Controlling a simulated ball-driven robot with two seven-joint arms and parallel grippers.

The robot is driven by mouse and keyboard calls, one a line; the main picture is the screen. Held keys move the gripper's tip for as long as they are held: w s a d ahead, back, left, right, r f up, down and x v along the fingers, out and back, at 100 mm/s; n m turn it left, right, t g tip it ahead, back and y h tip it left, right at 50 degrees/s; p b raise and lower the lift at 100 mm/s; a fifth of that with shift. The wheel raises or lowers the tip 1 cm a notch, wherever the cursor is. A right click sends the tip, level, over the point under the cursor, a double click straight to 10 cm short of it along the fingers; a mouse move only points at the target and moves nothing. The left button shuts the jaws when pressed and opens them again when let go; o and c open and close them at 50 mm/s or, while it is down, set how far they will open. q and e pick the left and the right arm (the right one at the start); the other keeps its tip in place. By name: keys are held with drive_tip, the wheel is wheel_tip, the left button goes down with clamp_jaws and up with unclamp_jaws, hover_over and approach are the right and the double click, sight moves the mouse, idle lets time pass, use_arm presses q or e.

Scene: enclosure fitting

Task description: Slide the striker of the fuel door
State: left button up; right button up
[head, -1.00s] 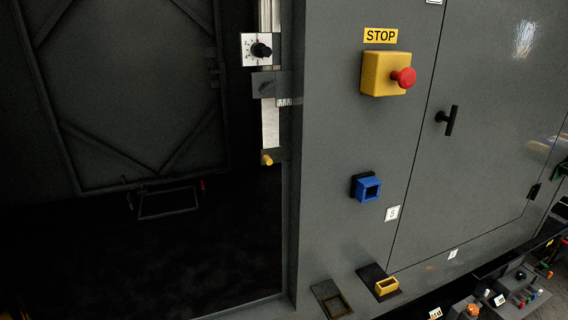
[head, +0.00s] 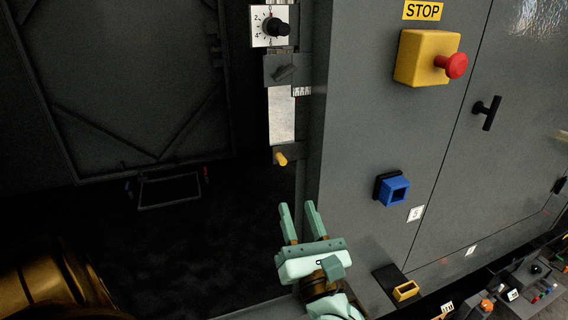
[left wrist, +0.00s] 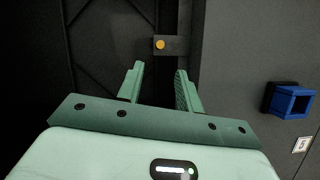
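A dark grey plate (head: 281,69) with a raised grip is on the bright strip of the door frame, beside a small ruled scale (head: 301,91). It may be the striker; I cannot tell for sure. Lower on the strip is a dark bracket with a yellow peg (head: 281,159); the peg also shows in the left wrist view (left wrist: 160,44), ahead of the fingers. My left gripper (head: 297,205) is open and empty, below the peg and apart from it, with fingers pointing up; it also shows in the left wrist view (left wrist: 160,70). My right gripper is not in view.
A numbered dial (head: 275,27) sits above the plate. Right of the frame are a yellow box with a red stop button (head: 457,65), a blue square socket (head: 393,190) and a yellow socket (head: 405,291). The dark opening on the left is mostly clear.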

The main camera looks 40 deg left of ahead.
use_arm(q)
drive_tip(key=p+x, duration=0.1)
drive_tip(key=x, duration=1)
drive_tip(key=shift+d, duration=0.1)
clamp_jaws()
